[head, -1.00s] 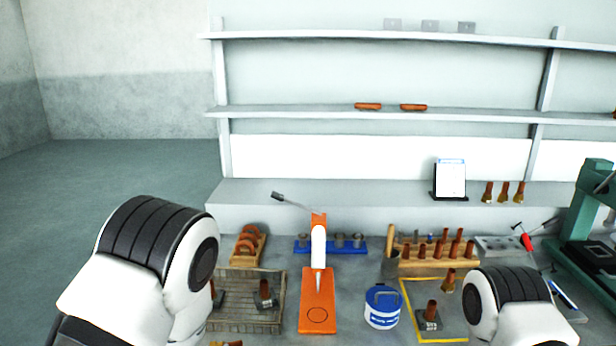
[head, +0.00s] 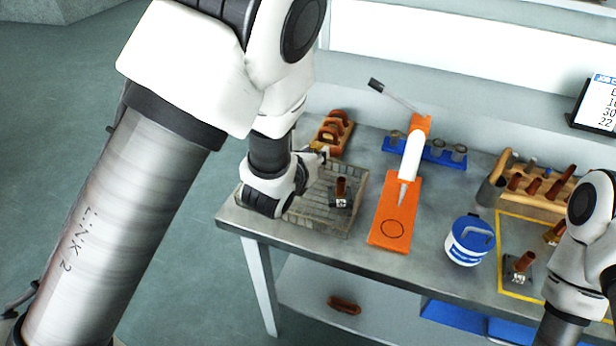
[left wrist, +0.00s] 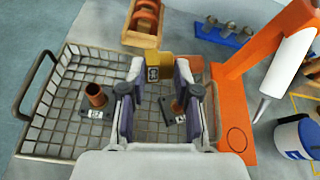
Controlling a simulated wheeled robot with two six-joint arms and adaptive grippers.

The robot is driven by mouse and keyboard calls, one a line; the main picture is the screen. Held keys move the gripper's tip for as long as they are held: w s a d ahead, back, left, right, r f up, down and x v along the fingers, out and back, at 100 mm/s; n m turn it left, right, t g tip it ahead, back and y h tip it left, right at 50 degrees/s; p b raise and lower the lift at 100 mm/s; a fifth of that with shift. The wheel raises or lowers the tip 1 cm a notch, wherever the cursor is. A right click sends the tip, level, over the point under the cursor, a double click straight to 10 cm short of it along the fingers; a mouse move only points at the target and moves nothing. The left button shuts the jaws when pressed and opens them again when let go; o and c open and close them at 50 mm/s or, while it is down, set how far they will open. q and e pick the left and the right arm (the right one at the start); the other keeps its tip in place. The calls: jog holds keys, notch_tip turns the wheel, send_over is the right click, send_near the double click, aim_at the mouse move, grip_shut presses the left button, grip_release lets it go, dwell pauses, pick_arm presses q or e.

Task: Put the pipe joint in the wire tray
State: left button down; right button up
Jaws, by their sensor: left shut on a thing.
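The pipe joint (left wrist: 158,66) is a brass-yellow piece with a small label, held between the fingertips of my left gripper (left wrist: 158,84). In the head view the joint (head: 318,146) shows at the tip of my left gripper (head: 311,163), partly hidden. The wire tray (left wrist: 55,140) is a grey mesh basket with side handles, below the gripper. The joint appears over the tray's back edge; its height is unclear. In the head view my left wrist covers the left part of the tray (head: 318,224). My right gripper is outside the view.
Brown pipes on square bases stand in the tray, one at left (left wrist: 96,96) and one by the right finger (left wrist: 177,107). An orange press (head: 392,215) stands close to the tray's right. A wooden rack (head: 334,134) is behind it. A blue-white tub (head: 468,240) stands further right.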

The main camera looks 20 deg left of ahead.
pick_arm(q)
jog(key=shift+s+r, duration=0.2)
jog(key=shift+s, duration=0.15)
jog(key=p, duration=0.2)
send_over(313, 199)
notch_tip(313, 199, down, 9)
jog(key=shift+f, duration=0.55)
jog(key=shift+w, duration=0.15)
pick_arm(e)
jog(key=shift+d+r, duration=0.1)
jog(key=shift+r, duration=0.55)
pick_arm(q)
jog(key=shift+f+b, duration=0.2)
jog(key=shift+b, duration=0.35)
jog(key=c, duration=0.8)
grip_release()
jog(key=shift+c, duration=0.2)
pick_arm(e)
jog(key=shift+f, duration=0.15)
